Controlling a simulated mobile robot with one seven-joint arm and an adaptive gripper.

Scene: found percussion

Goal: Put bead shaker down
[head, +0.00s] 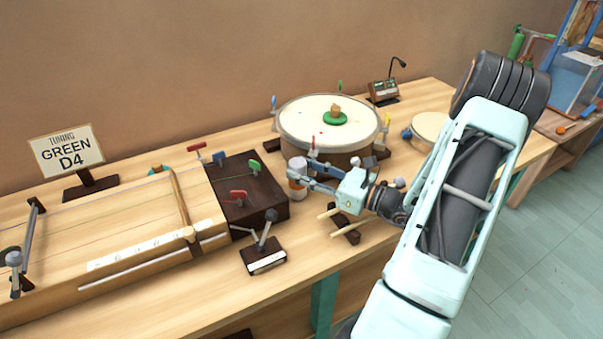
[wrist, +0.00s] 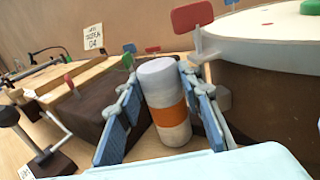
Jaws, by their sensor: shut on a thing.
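The bead shaker (wrist: 167,103) is a white-grey cylinder with an orange band, upright between my fingers in the wrist view. It also shows in the head view (head: 297,174), between the dark tuning block and the big drum. My gripper (head: 308,178) is shut on it from the right, and in the wrist view the blue fingers (wrist: 165,105) flank it on both sides. The shaker's base is at or close to the wooden table; I cannot tell whether it touches.
The round drum (head: 330,142) stands just behind and right. The dark block (head: 246,189) with coloured levers is close on the left. A small stand (head: 263,256) and two sticks on a rest (head: 347,228) are in front. Bare table (head: 300,236) lies between them.

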